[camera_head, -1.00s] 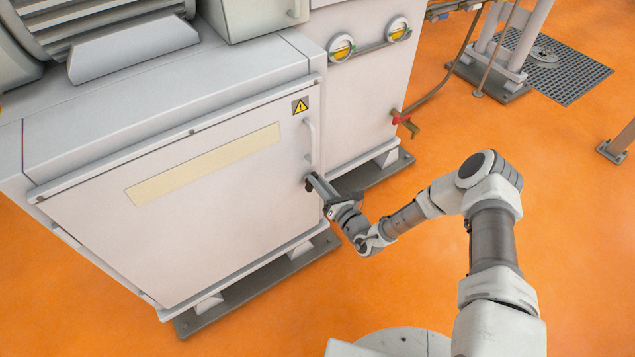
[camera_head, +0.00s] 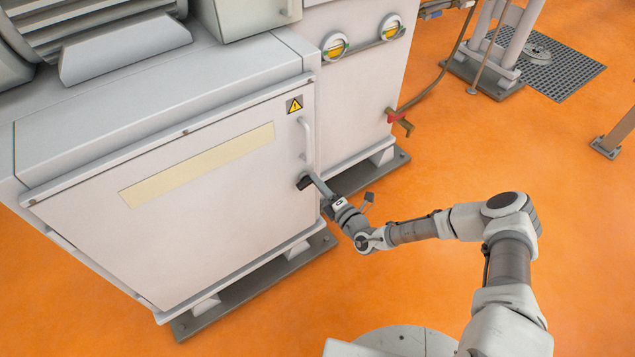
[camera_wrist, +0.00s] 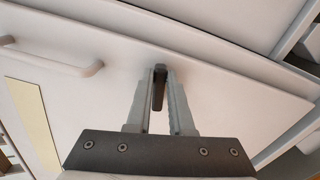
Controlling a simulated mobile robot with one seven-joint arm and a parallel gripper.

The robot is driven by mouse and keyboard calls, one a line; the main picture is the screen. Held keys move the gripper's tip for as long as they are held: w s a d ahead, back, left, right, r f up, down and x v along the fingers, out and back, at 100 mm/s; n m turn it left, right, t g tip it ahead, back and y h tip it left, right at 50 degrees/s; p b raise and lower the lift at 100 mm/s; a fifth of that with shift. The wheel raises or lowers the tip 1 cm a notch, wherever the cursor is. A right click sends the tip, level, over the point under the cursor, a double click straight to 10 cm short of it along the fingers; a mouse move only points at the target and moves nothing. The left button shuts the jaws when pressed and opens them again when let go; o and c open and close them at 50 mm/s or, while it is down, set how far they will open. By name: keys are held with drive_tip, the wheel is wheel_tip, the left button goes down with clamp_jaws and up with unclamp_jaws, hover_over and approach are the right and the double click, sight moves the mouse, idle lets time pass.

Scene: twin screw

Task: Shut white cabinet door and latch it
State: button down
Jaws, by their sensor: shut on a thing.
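The white cabinet door (camera_head: 200,220) sits flush against the cabinet front, with a pale label strip and a warning sign. A white bar handle (camera_head: 305,138) is near its right edge; it also shows in the wrist view (camera_wrist: 75,68). Below the handle is a small black latch (camera_head: 304,182). My gripper (camera_head: 312,178) is at the latch. In the wrist view, the gripper's fingers (camera_wrist: 160,90) are shut on the black latch (camera_wrist: 158,88), one finger on each side. The fingers partly hide the latch in the head view.
A cabinet section with two round gauges (camera_head: 335,46) stands right of the door. A red valve handle (camera_head: 398,117) sticks out at its side. Dark base rails (camera_head: 250,285) run along the floor. The orange floor (camera_head: 450,150) to the right is mostly clear.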

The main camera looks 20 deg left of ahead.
drive_tip(key=shift+s+f+m, duration=0.1)
drive_tip(key=shift+f+m, duration=0.2)
drive_tip(key=shift+m, duration=0.8)
drive_tip(key=shift+a, duration=0.1)
drive_tip(key=c, duration=0.8)
unclamp_jaws()
drive_tip(key=p+v, duration=0.3)
drive_tip(key=v, duration=1.4)
drive_tip(key=shift+d+p, duration=0.3)
drive_tip(key=shift+p, duration=0.1)
